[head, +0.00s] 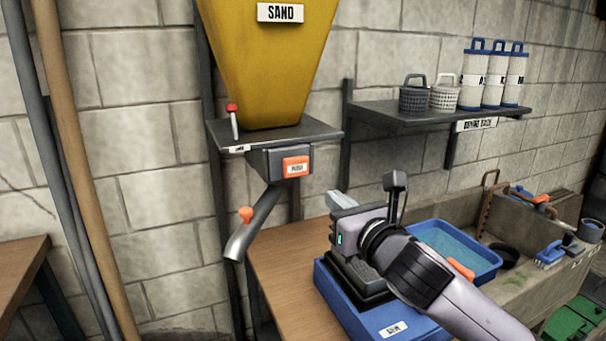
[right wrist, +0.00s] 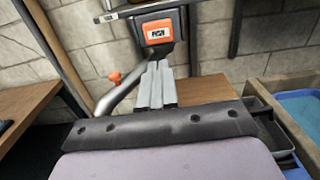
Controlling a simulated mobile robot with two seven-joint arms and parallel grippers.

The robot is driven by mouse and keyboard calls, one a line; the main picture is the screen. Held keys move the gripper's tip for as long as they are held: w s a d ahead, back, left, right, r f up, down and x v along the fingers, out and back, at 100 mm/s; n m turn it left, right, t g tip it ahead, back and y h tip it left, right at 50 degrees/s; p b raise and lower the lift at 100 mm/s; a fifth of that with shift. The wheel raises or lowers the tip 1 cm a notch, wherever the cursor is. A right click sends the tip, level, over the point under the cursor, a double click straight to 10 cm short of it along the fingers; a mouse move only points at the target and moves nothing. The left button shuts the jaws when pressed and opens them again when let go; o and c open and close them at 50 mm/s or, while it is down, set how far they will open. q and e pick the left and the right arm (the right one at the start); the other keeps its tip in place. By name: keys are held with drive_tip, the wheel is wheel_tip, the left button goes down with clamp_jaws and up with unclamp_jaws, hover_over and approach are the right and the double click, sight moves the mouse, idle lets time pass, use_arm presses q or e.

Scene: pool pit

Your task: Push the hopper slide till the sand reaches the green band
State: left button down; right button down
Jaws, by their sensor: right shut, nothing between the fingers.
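The yellow sand hopper (head: 268,60) hangs on the wall. Under its shelf is a dark box with the orange slide block (head: 296,166), its label facing out; the block also shows in the right wrist view (right wrist: 158,32). A grey spout (head: 254,226) with an orange knob slants down left below it. My right gripper (head: 335,201) is shut and empty, below and right of the orange block and apart from it. In the right wrist view its fingers (right wrist: 157,66) point toward the block. No sand or green band is visible. My left gripper is out of view.
A blue box (head: 385,320) with a dark top stands on the wooden table (head: 275,265) under my right arm. A blue tray (head: 435,228) is beside it, then a stone trough (head: 535,255) with tools. A shelf (head: 420,113) holds baskets and canisters. A red-knobbed lever (head: 233,120) stands on the hopper shelf.

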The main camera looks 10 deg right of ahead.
sight(299, 164)
drive_tip(key=w+a, duration=0.1)
drive_tip(key=w, duration=0.8)
drive_tip(key=w+a+p, duration=0.1)
drive_tip(key=w, duration=0.3)
drive_tip(key=shift+w+a, duration=0.35)
idle(0.4)
drive_tip(key=shift+w+a, duration=0.1)
drive_tip(key=shift+w, duration=0.4)
drive_tip(key=shift+w+a+p, duration=0.15)
drive_tip(key=shift+w+a, duration=0.05)
drive_tip(key=shift+w, duration=0.8)
drive_tip(key=shift+w+a+p, duration=0.15)
drive_tip(key=shift+w+a, duration=0.05)
drive_tip(key=shift+w, duration=0.8)
drive_tip(key=shift+r, duration=0.15)
drive_tip(key=shift+d+r, duration=0.1)
drive_tip(key=shift+r, duration=0.1)
